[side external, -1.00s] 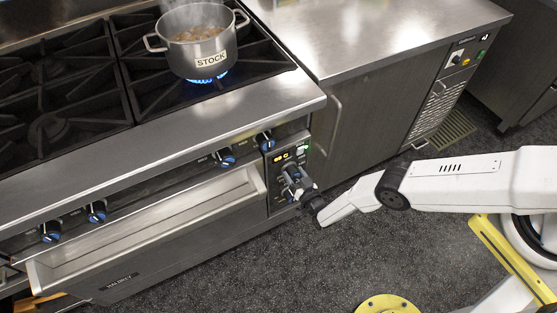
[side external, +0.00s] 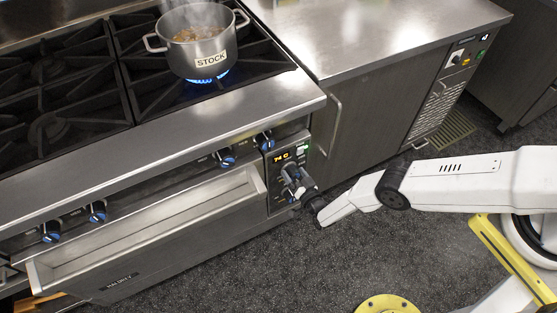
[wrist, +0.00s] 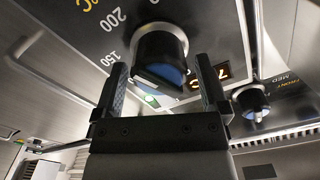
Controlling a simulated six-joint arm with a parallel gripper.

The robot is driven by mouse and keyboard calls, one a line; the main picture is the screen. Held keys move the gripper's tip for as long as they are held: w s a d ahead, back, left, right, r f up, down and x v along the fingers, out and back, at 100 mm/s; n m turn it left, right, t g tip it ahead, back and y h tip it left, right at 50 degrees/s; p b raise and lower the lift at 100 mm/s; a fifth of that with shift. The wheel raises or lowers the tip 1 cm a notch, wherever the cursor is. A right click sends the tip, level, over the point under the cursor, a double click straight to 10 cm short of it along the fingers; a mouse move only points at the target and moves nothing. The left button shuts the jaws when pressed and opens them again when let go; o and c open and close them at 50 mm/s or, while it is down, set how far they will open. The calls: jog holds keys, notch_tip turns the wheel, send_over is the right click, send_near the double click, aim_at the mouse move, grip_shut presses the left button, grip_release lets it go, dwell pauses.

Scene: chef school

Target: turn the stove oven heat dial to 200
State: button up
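The oven heat dial (wrist: 160,55) is a black knob with a blue face, seen close up in the wrist view. The panel numbers 150 and 200 show to its left; I cannot tell which mark its pointer meets. My gripper (wrist: 162,80) is open, with one finger on each side of the dial and a visible gap to both. In the side external view my gripper (side external: 296,180) is at the oven control panel (side external: 277,195) and hides the dial. The lit display (side external: 281,157) above it appears to read 74 C; the right finger partly covers it in the wrist view.
Another blue-faced knob (wrist: 252,104) sits right of the dial in the wrist view. Burner knobs (side external: 227,158) line the stove front. A steaming STOCK pot (side external: 197,50) stands over a blue flame. A long steel drawer-like front (side external: 150,215) juts out left of the panel.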

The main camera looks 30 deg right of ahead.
jog(key=shift+s, duration=0.2)
dwell(0.3)
jog(key=s, duration=0.7)
jog(key=shift+s, duration=0.2)
jog(key=shift+a, duration=0.1)
dwell(0.4)
